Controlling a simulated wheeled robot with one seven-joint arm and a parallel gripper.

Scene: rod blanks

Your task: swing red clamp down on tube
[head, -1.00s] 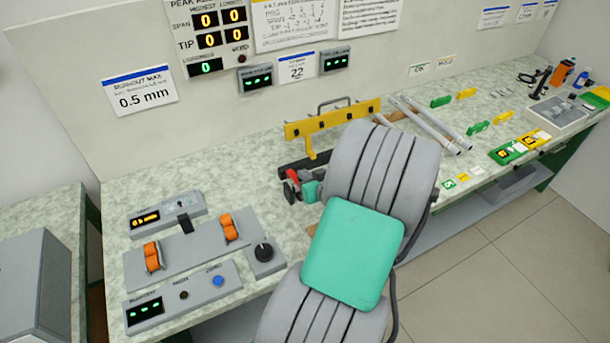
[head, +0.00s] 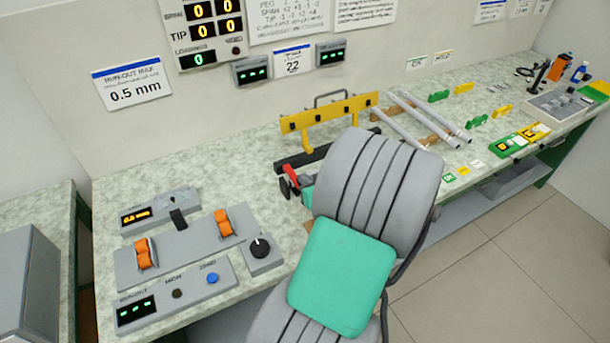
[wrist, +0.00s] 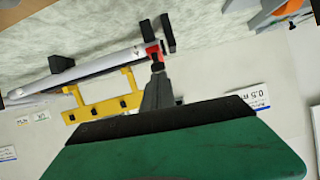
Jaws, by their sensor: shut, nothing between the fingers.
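The red clamp (wrist: 154,50) shows in the wrist view at the right end of a pale tube (wrist: 95,65), close to a black post (wrist: 168,34). The tube rests across black supports. In the head view the red clamp (head: 291,176) stands on the bench just left of my arm, its red part tilted. My gripper (wrist: 158,80) is shut and empty, its grey fingertips just below the clamp in the wrist picture. I cannot tell whether they touch it. In the head view my arm hides the tube at the clamp and most of my gripper.
A yellow rack (head: 329,112) stands behind the clamp. Loose tubes (head: 405,122) lie to the right. A grey panel with orange rests (head: 143,254) and a control box (head: 177,295) sit at the front left.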

